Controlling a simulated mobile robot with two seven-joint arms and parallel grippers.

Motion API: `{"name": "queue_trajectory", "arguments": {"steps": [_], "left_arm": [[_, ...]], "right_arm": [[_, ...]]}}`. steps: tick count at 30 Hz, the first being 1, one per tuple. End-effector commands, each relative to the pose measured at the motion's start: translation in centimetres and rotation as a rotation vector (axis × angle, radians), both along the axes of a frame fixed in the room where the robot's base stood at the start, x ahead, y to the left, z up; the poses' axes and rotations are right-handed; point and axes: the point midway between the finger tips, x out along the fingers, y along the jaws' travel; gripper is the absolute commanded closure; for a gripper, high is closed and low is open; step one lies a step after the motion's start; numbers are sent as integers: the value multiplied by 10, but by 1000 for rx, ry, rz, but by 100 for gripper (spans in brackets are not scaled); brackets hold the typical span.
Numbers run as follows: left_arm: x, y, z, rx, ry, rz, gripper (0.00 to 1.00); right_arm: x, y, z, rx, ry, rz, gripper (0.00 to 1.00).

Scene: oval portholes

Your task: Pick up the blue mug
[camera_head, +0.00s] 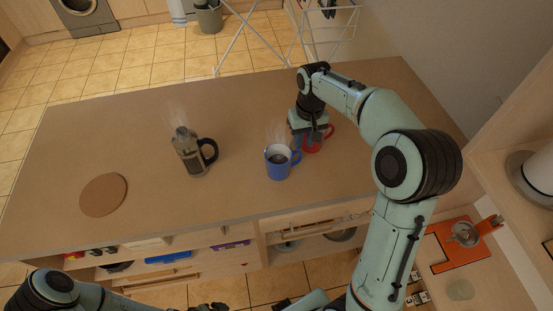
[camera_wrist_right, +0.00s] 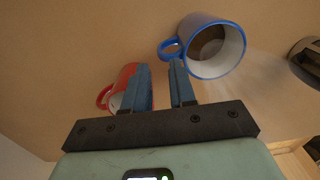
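The blue mug (camera_head: 279,169) stands upright on the counter with dark contents and faint steam. In the right wrist view the blue mug (camera_wrist_right: 214,48) lies just beyond the fingertips, its handle towards them. My right gripper (camera_head: 310,139) is behind and right of it in the head view, pointing down. In the wrist view the right gripper's fingers (camera_wrist_right: 160,68) are apart with nothing between them. A red mug (camera_head: 325,138) is beside the right gripper, partly hidden by it; the left finger covers part of the red mug (camera_wrist_right: 122,85) in the wrist view. My left gripper is barely visible at the bottom edge.
A steaming French press (camera_head: 188,155) stands left of the blue mug. A round cork mat (camera_head: 103,195) lies at the counter's left. Open drawers (camera_head: 172,257) are under the front edge. A white drying rack (camera_head: 290,40) stands behind. The counter between mat and press is clear.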

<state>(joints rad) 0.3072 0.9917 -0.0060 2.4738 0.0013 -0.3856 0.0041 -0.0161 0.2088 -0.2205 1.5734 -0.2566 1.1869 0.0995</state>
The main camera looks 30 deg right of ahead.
Motion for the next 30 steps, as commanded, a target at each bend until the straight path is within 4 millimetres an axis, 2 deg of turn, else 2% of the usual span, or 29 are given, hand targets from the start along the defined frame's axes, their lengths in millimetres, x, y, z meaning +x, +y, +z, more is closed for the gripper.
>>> {"name": "queue_trajectory", "arguments": {"steps": [1, 6, 14, 21, 24, 30], "left_arm": [[-3, 0, -4, 0, 3, 0, 5], [-6, 0, -7, 0, 7, 0, 5], [-6, 0, -7, 0, 7, 0, 5], [-6, 0, -8, 0, 7, 0, 5], [-7, 0, -9, 0, 7, 0, 5], [-6, 0, -8, 0, 7, 0, 5]], "right_arm": [[-1, 1, -14, 1, 7, 0, 75], [-1, 1, -41, 0, 5, 0, 75], [-1, 2, -60, 1, 4, -1, 75], [-1, 4, -95, 1, 4, -1, 75], [-1, 4, -102, 1, 3, -1, 75], [-1, 4, -103, 0, 0, -1, 75]]}}
